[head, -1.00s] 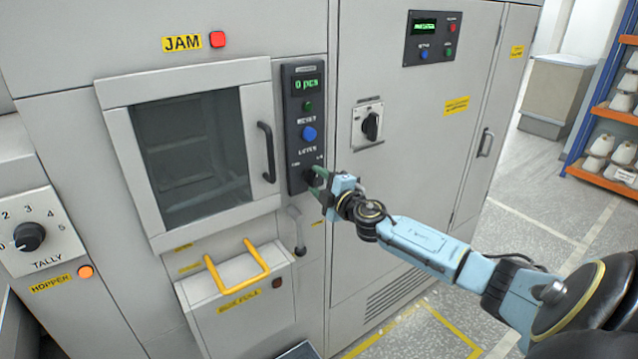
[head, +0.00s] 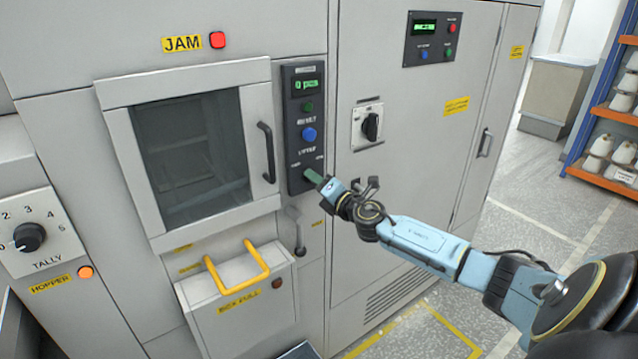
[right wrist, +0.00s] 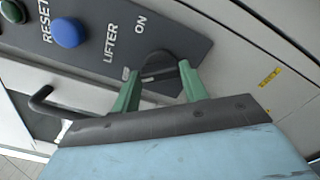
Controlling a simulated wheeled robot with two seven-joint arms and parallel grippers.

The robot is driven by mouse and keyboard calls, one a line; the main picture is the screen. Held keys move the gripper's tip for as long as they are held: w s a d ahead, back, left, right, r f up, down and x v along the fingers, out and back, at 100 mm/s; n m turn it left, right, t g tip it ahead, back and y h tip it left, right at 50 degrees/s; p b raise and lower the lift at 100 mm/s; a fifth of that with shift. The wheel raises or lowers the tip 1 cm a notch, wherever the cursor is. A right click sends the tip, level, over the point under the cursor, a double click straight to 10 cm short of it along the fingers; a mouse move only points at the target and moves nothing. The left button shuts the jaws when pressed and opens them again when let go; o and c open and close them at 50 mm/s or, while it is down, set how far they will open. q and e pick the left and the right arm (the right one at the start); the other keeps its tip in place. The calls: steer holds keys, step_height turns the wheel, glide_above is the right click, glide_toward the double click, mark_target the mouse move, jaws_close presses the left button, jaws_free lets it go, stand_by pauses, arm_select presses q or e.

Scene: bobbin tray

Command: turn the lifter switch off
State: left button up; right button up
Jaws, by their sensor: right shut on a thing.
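The lifter switch (right wrist: 159,64) is a dark rotary knob low on a black control panel (head: 294,120). In the right wrist view it sits between the two green fingers of my right gripper (right wrist: 160,70), which is shut on it. The words LIFTER and ON are readable beside it; a third label is mostly hidden behind a finger. In the head view my right gripper (head: 315,177) reaches the panel's bottom and covers the knob, so which way the knob points is unclear. My left gripper is not in view.
Above the switch are a blue reset button (head: 309,134) and a green display (head: 306,85). A door handle (head: 266,151) stands left of the panel, a lever (head: 299,232) below. A selector switch (head: 370,126) is at the right. A yellow bin handle (head: 237,268) sticks out lower left.

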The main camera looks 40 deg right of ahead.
steer(key=shift+n, duration=0.6)
steer(key=o, duration=1)
steer(key=shift+s, duration=0.1)
steer(key=shift+s+a+b, duration=0.2)
steer(key=shift+s+a, duration=0.05)
steer(key=shift+s, duration=1.95)
steer(key=shift+s+a+b, duration=0.2)
steer(key=shift+s+a, duration=0.05)
steer(key=shift+s, duration=1.9)
steer(key=shift+s+a+b, duration=0.2)
steer(key=shift+s+a, duration=0.05)
steer(key=shift+s, duration=1.95)
